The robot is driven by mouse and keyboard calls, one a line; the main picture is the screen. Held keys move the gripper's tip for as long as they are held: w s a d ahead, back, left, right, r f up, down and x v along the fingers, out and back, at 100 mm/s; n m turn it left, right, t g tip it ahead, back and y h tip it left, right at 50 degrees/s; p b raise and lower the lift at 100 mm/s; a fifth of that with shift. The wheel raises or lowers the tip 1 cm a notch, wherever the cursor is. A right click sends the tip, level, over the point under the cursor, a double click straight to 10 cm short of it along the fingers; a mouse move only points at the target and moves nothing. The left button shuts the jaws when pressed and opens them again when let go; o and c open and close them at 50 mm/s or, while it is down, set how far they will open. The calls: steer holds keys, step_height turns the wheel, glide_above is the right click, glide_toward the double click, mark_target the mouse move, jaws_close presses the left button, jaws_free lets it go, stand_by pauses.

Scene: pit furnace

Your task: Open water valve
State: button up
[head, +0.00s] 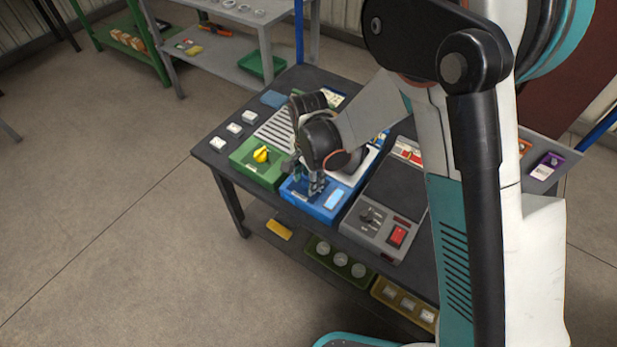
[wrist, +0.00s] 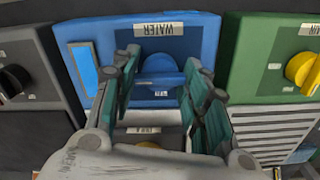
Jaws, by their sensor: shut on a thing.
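The blue water box (head: 325,214) stands on the table between a green box and a grey unit in the head view. In the wrist view the blue box (wrist: 205,30) carries a label reading WATER, with the blue valve knob (wrist: 158,68) below it. My gripper (wrist: 163,78) has one finger on each side of the knob and is shut on it. In the head view my gripper (head: 316,186) reaches down onto the blue box and hides the knob. The knob's exact angle is hard to tell, as the fingers cover its sides.
The green box (head: 250,173) with a yellow knob (head: 262,155) stands close on the left. The grey unit (head: 372,238) with a black knob and red switch (head: 397,236) stands close on the right. Small white blocks (head: 234,129) lie along the table's left edge. Open floor lies left.

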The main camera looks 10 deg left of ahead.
mark_target(308, 178)
stand_by(0.3)
steer(key=o, duration=0.8)
step_height(308, 178, up, 12)
stand_by(0.5)
